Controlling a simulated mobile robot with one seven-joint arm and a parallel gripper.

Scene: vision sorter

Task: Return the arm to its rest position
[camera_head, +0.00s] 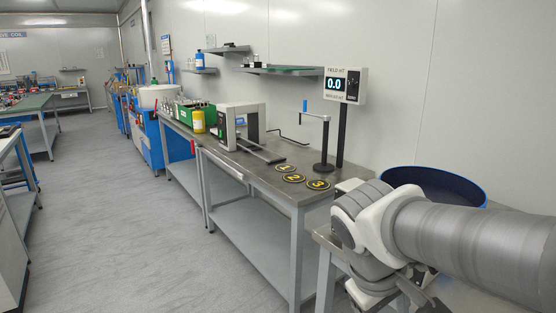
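My arm (470,245) reaches in from the right edge and fills the lower right of the head view. Dark parts at the bottom edge, around the lower end of the arm, are partly cut off. I cannot make out two fingertips there, so I cannot tell whether my gripper (418,300) is open or shut, or whether it holds anything. The arm hangs in front of a table with a blue round bowl (480,200) behind it.
A steel workbench (258,166) holds yellow-and-black discs marked 1, 2 and 3 (293,178), a grey gate-like machine (228,125), a black stand (324,145) and a display (346,85) reading 0.0. The floor (120,220) at left is clear.

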